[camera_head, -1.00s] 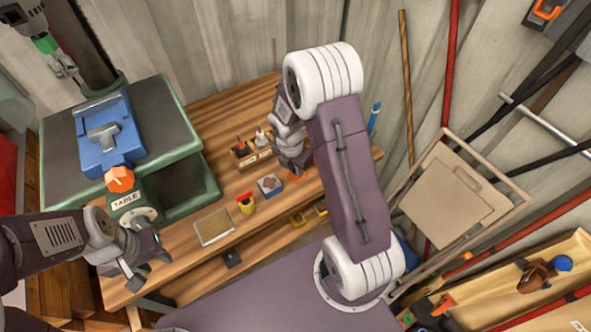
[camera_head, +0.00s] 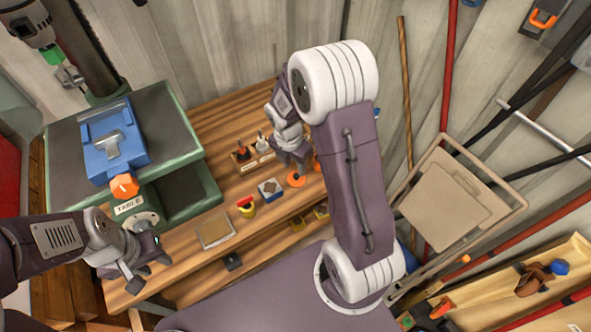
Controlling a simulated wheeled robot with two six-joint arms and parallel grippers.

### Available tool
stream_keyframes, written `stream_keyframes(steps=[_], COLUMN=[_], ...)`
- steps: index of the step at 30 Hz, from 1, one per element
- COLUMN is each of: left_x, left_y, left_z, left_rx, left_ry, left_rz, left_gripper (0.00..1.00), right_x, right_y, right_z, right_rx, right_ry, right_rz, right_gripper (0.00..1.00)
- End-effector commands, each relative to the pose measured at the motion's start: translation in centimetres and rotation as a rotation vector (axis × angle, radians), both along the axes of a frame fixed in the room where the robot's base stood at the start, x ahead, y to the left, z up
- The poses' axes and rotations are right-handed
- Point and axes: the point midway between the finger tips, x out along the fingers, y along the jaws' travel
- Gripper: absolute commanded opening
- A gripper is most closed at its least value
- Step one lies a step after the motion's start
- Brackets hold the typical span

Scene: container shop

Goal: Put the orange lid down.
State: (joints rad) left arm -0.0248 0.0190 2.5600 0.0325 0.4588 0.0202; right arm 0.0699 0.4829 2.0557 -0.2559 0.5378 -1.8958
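The orange lid (camera_head: 296,180) is a small flat disc over the wooden bench, right of the small blue-edged box. My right gripper (camera_head: 299,169) points down just above the lid, with its tips at or very near it. The fingers are small and partly hidden, so I cannot tell whether they grip the lid or whether the lid touches the bench. My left gripper (camera_head: 147,274) is empty and open over the bench's front left.
The wooden bench (camera_head: 185,247) holds a yellow pot with red on top (camera_head: 246,206), the blue-edged box (camera_head: 270,188), a cork-coloured tray (camera_head: 215,231) and a wooden rack (camera_head: 247,163). A green drill press table with a blue vise (camera_head: 112,140) stands left.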

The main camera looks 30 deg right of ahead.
Motion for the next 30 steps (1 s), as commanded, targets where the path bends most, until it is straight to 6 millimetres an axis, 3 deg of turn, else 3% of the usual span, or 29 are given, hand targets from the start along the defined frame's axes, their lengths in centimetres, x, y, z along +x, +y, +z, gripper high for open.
stream_keyframes(steps=[1,6,10,17,20,27,30], left_x=[0.0,0.0,0.0,0.0,0.0,0.0,0.0], left_y=[0.0,0.0,0.0,0.0,0.0,0.0,0.0], left_z=[0.6,1.2,1.4,1.3,1.3,1.4,1.4], left_rx=[0.000,0.000,0.000,0.000,0.000,0.000,0.000], left_ry=[0.000,0.000,0.000,0.000,0.000,0.000,0.000], left_rz=[0.000,0.000,0.000,0.000,0.000,0.000,0.000], left_gripper=[0.36,0.36,0.36,0.36,0.36,0.36,0.36], right_x=[0.0,-0.3,-0.4,-1.0,-2.7,-8.9,-10.8], right_y=[0.2,0.7,0.9,1.2,2.3,5.4,6.1], right_z=[1.7,5.1,6.4,6.6,6.5,5.8,5.6], right_rx=[0.000,-0.001,0.000,0.013,0.062,0.214,0.250], right_ry=[-0.006,-0.003,0.000,-0.010,-0.048,-0.129,-0.139], right_rz=[0.001,0.001,0.000,-0.075,-0.369,-1.444,-1.773], right_gripper=[0.39,0.39,0.39,0.39,0.39,0.39,0.39])
